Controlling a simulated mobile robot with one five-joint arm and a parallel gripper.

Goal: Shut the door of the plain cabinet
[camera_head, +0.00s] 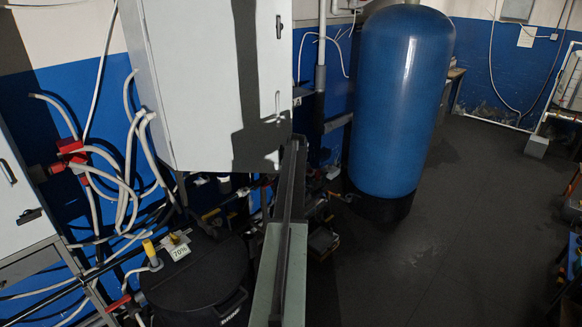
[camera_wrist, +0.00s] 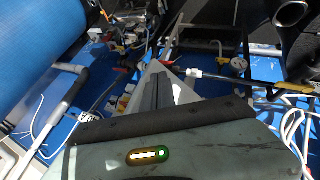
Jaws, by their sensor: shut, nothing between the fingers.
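A plain pale grey cabinet (camera_head: 195,75) hangs on the blue wall, left of centre in the head view. Its broad front has two small dark-and-metal latches (camera_head: 277,103) near the right edge. A dark shadow band runs down this front. I cannot tell from this angle whether its door stands ajar. In the wrist view my gripper (camera_wrist: 157,75) shows as dark closed fingers over a pale wedge-shaped surface.
A second grey cabinet (camera_head: 18,195) with a handle stands at the left edge. A tall blue tank (camera_head: 402,100) stands right of my arm. A black drum (camera_head: 195,285), pipes and loose hoses (camera_head: 125,180) crowd the lower left. Open floor (camera_head: 450,220) lies to the right.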

